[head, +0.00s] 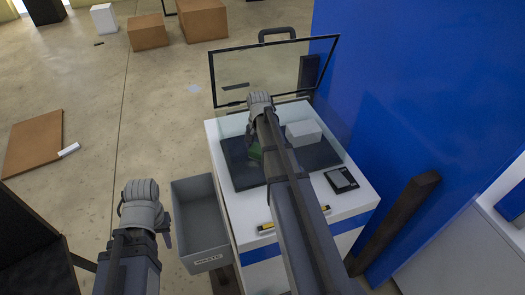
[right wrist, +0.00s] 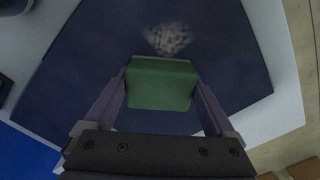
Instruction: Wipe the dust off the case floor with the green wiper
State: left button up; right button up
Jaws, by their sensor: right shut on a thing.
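The green wiper (right wrist: 160,84) is held between the fingers of my right gripper (right wrist: 160,92) in the right wrist view. A pale, speckled dust patch (right wrist: 168,38) lies on the floor just beyond the wiper. I cannot tell whether the wiper touches the floor. My left gripper (head: 142,208) is left of the grey bin, its fingers mostly hidden.
A white block (head: 303,133) stands on the far right of the case floor. A clear framed lid (head: 232,72) stands open behind. A small black device (head: 341,180) and a yellow-marked item (head: 266,227) lie on the white top. A grey waste bin (head: 201,222) stands at left.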

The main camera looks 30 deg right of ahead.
aim_at(242, 158)
jog(key=shift+w+a, duration=0.2)
jog(key=shift+a, duration=1.15)
jog(key=shift+a, duration=0.1)
jog(key=shift+w+a, duration=0.2)
jog(key=shift+a, duration=0.65)
jog(key=shift+w+a, duration=0.2)
jog(key=shift+a, duration=0.65)
jog(key=shift+w+d, duration=0.2)
jog(key=shift+w, duration=0.65)
jog(key=shift+d, duration=0.15)
jog(key=shift+s+d, duration=0.2)
jog(key=shift+d, duration=0.7)
jog(key=shift+s+d, duration=0.15)
jog(key=shift+d, duration=0.75)
jog(key=shift+d, duration=0.1)
